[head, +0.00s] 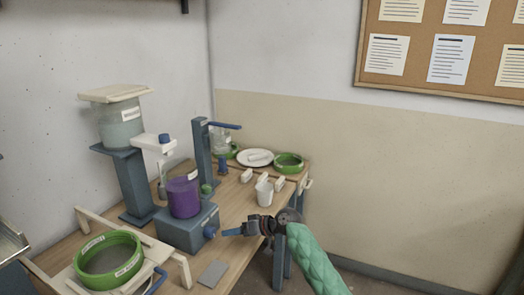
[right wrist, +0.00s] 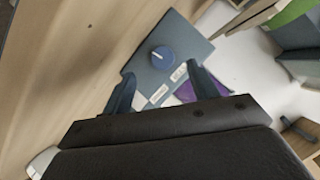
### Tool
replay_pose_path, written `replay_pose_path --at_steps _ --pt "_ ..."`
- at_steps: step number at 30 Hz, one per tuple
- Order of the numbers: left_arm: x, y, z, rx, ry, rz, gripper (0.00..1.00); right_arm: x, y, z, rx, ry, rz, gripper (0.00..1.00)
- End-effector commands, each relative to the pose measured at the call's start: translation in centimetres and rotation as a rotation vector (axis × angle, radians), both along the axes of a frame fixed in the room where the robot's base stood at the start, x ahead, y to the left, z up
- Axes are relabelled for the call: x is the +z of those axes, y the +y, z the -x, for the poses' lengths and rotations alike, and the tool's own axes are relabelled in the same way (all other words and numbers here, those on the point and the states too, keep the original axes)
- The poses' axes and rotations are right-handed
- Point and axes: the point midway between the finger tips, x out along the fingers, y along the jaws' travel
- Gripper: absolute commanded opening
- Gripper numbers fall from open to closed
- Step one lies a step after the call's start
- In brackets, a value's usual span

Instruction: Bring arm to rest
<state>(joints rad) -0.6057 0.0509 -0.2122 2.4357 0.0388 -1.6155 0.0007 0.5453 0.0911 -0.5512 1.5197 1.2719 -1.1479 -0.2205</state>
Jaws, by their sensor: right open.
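My right gripper (head: 232,232) is open and empty at the front edge of the bench, just right of a blue-grey box (head: 180,236). The box has a round blue knob (head: 210,232) on its side. In the right wrist view, the knob (right wrist: 163,57) lies ahead of and between the spread fingers (right wrist: 162,74), apart from them. A clear vessel of purple glaze (head: 184,198) stands on the box. My right arm comes in from the lower right in a green padded sleeve. My left gripper is not in view.
A green-rimmed sieve (head: 108,260) sits on a cream frame at the front left. A white cup (head: 264,192) stands right of the box. A grey flat piece (head: 213,273) lies near the front edge. A plate (head: 255,158) and green ring (head: 288,163) are at the back.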

Motion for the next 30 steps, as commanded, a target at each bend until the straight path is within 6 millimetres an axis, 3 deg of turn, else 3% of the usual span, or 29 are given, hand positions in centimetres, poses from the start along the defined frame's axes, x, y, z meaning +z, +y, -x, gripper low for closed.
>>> replay_pose_path --at_steps 2,5,15,19,24,30 --pt "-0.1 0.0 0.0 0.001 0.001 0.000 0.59 -0.8 -0.4 0.1 -0.002 0.003 0.062 0.59" --pt "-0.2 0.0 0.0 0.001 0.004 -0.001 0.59 -0.4 -0.9 0.6 -0.006 -0.028 0.146 0.59" --pt "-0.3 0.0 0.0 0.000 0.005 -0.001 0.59 6.0 -5.2 1.1 -0.132 -0.214 0.371 0.59" --pt "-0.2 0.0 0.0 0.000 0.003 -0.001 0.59 7.4 -7.6 2.3 -0.211 -0.262 0.439 0.59" --pt "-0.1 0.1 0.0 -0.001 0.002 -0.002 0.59 7.4 -11.5 4.9 -0.330 -0.288 0.518 0.59" --pt "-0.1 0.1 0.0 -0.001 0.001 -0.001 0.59 5.6 -16.2 9.3 -0.459 -0.273 0.595 0.59"
